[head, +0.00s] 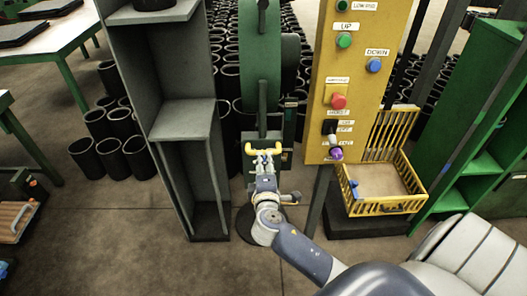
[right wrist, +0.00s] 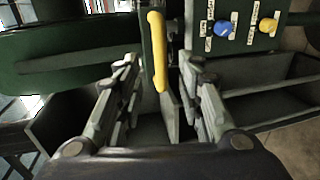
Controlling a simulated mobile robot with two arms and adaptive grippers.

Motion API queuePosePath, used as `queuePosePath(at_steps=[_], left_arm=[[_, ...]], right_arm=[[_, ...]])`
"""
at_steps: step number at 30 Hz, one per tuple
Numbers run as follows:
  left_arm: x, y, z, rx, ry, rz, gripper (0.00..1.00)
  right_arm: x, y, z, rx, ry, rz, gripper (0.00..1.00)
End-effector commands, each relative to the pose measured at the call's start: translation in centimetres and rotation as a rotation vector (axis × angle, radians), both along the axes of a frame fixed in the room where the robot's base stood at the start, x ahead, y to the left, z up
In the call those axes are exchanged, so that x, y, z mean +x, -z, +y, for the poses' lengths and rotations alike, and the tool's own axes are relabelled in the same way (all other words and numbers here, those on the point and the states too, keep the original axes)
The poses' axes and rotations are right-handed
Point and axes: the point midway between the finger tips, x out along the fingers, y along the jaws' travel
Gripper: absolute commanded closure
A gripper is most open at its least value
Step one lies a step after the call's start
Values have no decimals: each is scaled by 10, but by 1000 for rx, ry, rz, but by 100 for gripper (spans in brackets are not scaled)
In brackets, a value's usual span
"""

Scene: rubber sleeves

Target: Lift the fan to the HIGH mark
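A tall green rounded body (head: 260,65), perhaps the fan, stands in the middle of the head view. A yellow handle (head: 249,149) sits low on its front. My right gripper (head: 266,160) is at this handle. In the right wrist view the handle (right wrist: 157,45) lies between the spread fingers of the right gripper (right wrist: 159,70), with a gap on each side. That gripper is open and holds nothing. I cannot make out a HIGH mark. My left gripper is not in view.
A grey shelf unit (head: 184,115) stands close on the left. A yellow crate (head: 395,207) is right of the panel, beside green shelving (head: 484,110). A red button (head: 339,101) and a purple knob (head: 337,154) are on the panel. Black sleeves (head: 112,158) stand behind.

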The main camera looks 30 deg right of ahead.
Motion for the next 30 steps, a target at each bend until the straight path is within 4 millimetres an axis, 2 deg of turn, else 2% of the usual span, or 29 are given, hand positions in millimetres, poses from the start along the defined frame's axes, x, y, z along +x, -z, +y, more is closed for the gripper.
queuePosePath(at_steps=[6, 12, 18, 26, 30], left_arm=[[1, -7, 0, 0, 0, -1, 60], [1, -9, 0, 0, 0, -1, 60], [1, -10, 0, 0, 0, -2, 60], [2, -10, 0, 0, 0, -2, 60], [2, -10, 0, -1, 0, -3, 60]], right_arm=[[34, 7, -21, 1, 0, 1, 65], [53, 12, -32, 2, -1, 1, 65], [60, 15, -37, 3, -1, 1, 65], [61, 15, -37, 3, -1, 1, 65], [61, 15, -37, 3, -1, 1, 95]])
